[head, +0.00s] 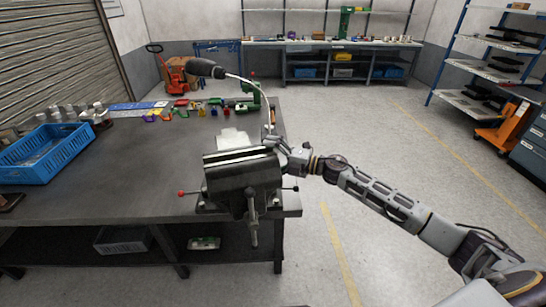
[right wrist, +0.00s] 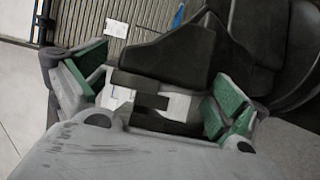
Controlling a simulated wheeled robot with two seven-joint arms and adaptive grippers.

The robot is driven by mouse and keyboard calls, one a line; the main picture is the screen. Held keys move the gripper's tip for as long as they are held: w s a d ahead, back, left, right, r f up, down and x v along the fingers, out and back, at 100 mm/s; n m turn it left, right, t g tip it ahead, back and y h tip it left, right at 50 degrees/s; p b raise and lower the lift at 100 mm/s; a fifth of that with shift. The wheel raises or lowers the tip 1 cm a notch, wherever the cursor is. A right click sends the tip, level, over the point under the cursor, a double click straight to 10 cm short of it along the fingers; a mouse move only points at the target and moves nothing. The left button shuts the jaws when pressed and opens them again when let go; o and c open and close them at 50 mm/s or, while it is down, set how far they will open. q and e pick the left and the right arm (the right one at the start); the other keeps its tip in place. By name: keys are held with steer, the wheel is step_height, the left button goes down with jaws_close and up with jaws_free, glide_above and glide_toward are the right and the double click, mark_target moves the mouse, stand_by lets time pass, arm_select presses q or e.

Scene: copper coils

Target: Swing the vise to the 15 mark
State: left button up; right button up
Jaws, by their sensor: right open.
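The dark grey vise (head: 240,178) stands at the front right corner of the workbench. In the right wrist view the gripper (right wrist: 160,95) is open, with green pads apart on both fingers. The dark vise body (right wrist: 170,50) lies just beyond and between the fingers; I cannot tell whether they touch it. No scale or 15 mark is readable. My left gripper is not in view.
The workbench (head: 110,185) carries a blue crate (head: 45,152) at the left and several small coloured parts at the back. A black-headed lamp (head: 205,68) on a thin curved stalk arches above the vise. The floor (head: 370,150) right of the bench is clear.

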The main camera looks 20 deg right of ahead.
steer(key=shift+s+d+f, duration=0.1)
steer(key=shift+s+d, duration=0.25)
steer(key=shift+d, duration=0.1)
steer(key=v, duration=1.1)
stand_by(0.7)
steer(key=shift+c, duration=0.3)
